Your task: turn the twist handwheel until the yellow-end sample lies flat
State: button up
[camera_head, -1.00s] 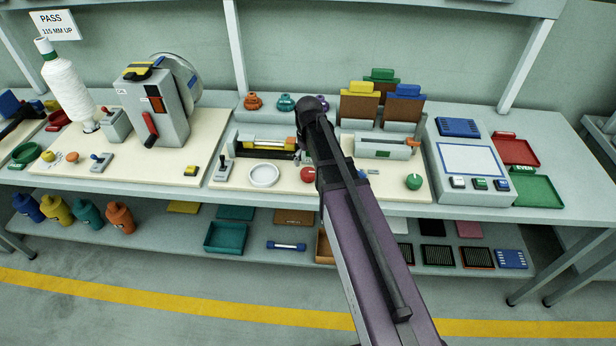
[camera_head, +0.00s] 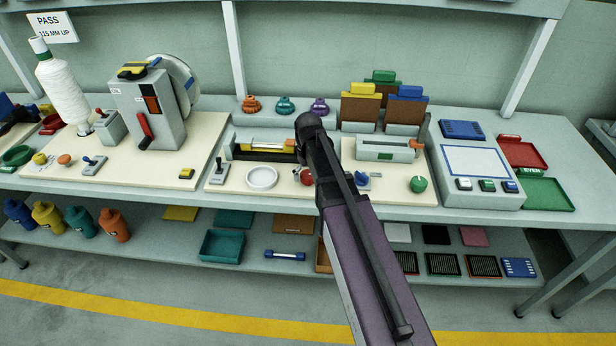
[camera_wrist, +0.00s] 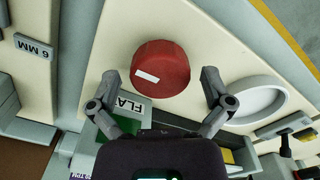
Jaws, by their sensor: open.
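The red handwheel (camera_wrist: 165,69) is a round knob with a white stripe on its face. It sits beside a green FLAT label (camera_wrist: 131,103) in the wrist view. My gripper (camera_wrist: 162,77) is open, with one finger on each side of the wheel; I cannot tell whether they touch it. In the head view the wheel (camera_head: 306,177) is partly covered by my arm, which also hides my gripper. The yellow sample (camera_head: 268,143) lies in the dark fixture behind the wheel. Its twist is too small to tell, and its right part is near my arm.
A white round dish (camera_head: 262,177) and a small lever box (camera_head: 219,173) stand left of the wheel. A green knob (camera_head: 418,184) and a grey fixture (camera_head: 386,149) are to the right. A 6 MM label (camera_wrist: 35,47) shows in the wrist view.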

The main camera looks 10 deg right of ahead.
jog(key=c, duration=1)
jog(key=shift+c, duration=0.2)
jog(key=shift+m, duration=3)
jog(key=o, duration=1)
jog(key=shift+o, duration=0.2)
